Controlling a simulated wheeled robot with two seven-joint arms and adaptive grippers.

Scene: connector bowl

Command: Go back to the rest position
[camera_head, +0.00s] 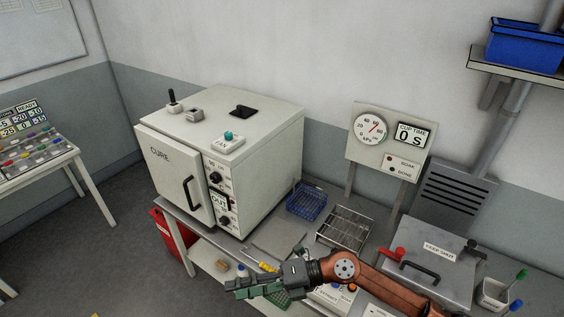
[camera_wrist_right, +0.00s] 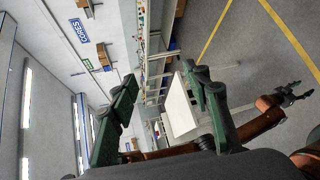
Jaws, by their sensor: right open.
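My right gripper (camera_head: 252,287) reaches in from the lower right of the head view, above the front of the workbench. Its green fingers point left. In the right wrist view the two green fingers (camera_wrist_right: 162,108) stand well apart with nothing between them, so it is open and empty. My left gripper does not show in the head view. In the right wrist view an orange arm with a dark gripper (camera_wrist_right: 288,95) shows at the right edge; its finger state is too small to tell.
A white CURE oven (camera_head: 175,170) with a closed door stands on the bench. Behind my right arm are a blue basket (camera_head: 306,201), a wire rack (camera_head: 344,228), a gauge panel (camera_head: 386,140) and a grey lidded box (camera_head: 428,268). Open floor (camera_head: 80,265) lies at the left.

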